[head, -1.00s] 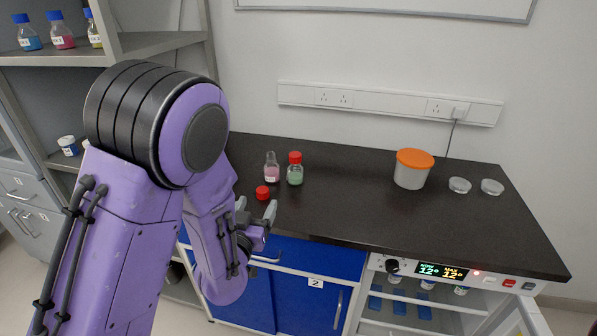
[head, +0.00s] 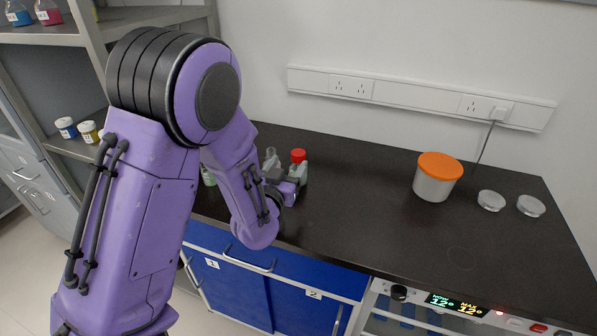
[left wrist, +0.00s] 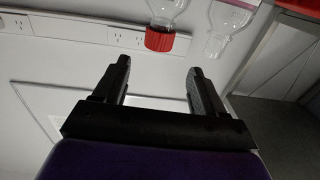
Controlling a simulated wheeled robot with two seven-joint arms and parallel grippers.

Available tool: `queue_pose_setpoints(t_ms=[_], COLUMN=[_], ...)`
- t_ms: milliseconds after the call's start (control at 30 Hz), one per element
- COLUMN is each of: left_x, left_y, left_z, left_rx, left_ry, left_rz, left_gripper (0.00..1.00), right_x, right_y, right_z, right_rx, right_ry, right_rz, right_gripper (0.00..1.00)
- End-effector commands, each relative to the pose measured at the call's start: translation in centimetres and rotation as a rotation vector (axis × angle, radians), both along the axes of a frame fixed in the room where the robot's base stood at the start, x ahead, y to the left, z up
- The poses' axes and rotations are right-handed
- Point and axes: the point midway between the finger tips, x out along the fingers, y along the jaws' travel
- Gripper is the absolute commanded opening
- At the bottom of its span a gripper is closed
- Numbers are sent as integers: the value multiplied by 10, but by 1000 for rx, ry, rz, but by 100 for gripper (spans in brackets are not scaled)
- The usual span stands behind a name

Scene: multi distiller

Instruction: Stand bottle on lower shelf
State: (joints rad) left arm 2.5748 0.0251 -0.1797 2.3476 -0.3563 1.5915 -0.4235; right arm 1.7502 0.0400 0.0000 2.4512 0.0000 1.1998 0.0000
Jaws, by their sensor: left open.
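A bottle with a red cap (head: 299,156) stands on the dark bench, and the cap also shows in the left wrist view (left wrist: 168,39). An uncapped clear bottle (head: 271,157) stands just left of it and shows in the left wrist view (left wrist: 229,22). My left gripper (head: 287,174) is open and empty at the near side of these bottles, hiding their lower parts. In the left wrist view its fingers (left wrist: 159,78) are apart with nothing between them. The lower shelf (head: 78,150) of the left rack holds small jars. My right gripper is not in view.
The upper shelf (head: 42,33) holds several flasks. A greenish bottle (head: 208,177) shows partly behind my left arm. A tub with an orange lid (head: 440,166) and two small dishes (head: 491,200) stand on the right. The bench middle is clear.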

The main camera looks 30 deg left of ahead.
Motion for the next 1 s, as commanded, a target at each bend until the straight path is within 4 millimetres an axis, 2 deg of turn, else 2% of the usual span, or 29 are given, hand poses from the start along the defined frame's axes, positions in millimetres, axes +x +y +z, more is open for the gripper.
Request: queue_pose_setpoints(t_ms=[200,300,567,800,1000], left_x=[35,48,52,52,52], left_y=[7,11,13,13,13], left_z=[1,-1,-3,-3,-2], left_rx=[-2,-1,1,0,0], left_ry=[2,1,1,1,0], left_rz=[3,2,2,2,3], left_gripper=[71,71,71,0,0], right_x=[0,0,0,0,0], right_y=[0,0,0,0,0], right_z=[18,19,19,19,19], right_rx=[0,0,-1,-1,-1], right_ry=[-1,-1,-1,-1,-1], right_rz=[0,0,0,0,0], right_gripper=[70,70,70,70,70])
